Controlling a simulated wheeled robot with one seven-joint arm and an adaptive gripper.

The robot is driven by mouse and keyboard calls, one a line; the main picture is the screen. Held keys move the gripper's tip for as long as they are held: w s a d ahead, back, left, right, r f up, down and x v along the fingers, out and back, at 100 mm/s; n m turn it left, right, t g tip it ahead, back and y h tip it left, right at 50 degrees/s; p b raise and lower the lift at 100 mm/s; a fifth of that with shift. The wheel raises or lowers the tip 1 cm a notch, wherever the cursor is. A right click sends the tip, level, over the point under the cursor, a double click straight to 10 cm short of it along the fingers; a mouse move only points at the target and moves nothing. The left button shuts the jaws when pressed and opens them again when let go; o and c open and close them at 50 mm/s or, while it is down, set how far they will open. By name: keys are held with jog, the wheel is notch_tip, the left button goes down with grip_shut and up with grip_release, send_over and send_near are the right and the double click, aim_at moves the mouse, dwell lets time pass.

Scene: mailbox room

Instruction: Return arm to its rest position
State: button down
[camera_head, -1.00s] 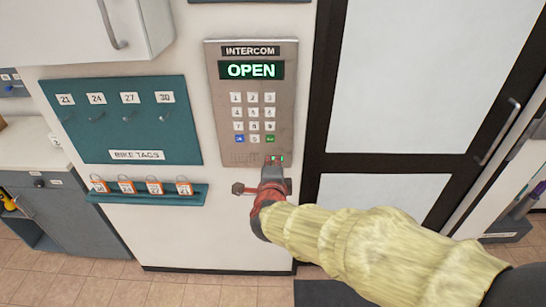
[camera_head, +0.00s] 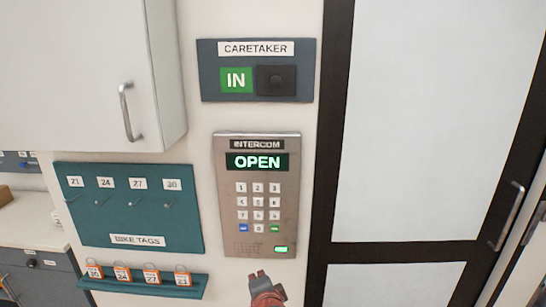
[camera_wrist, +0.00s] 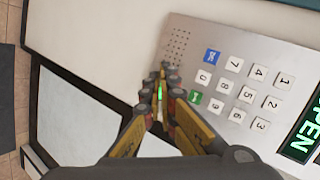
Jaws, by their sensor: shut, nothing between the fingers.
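My gripper (camera_head: 262,279) shows at the bottom of the head view, just below the intercom panel, with its fingers together and empty. In the wrist view my gripper (camera_wrist: 161,78) points toward the lower part of the panel; I cannot tell whether it touches. The grey intercom (camera_head: 258,195) has a keypad and a green display reading OPEN. A small lit green light (camera_head: 281,249) shows at its lower right. The keypad and display also show in the wrist view, where the intercom (camera_wrist: 215,35) lies turned on its side. Most of my arm is out of the head view.
A CARETAKER board (camera_head: 255,90) with a green IN sign is above the intercom. A white cabinet (camera_head: 80,70), a bike tags board (camera_head: 130,215) and a shelf of orange tags (camera_head: 150,283) are on the left. A dark-framed glazed door (camera_head: 425,120) stands right.

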jog(key=s+f+n+g+y, duration=0.2)
jog(key=s+n+g, duration=0.4)
jog(key=s+n, duration=0.7)
jog(key=s+d+r+h, duration=0.2)
jog(key=s+d+r, duration=0.2)
jog(key=s+d, duration=0.3)
jog(key=s+d+r+h, duration=0.2)
jog(key=s+d, duration=0.6)
jog(key=d, duration=0.8)
notch_tip(320, 180, up, 3)
jog(key=shift+f+h, duration=0.1)
jog(key=shift+h, duration=0.2)
jog(key=c, duration=2.4)
grip_release()
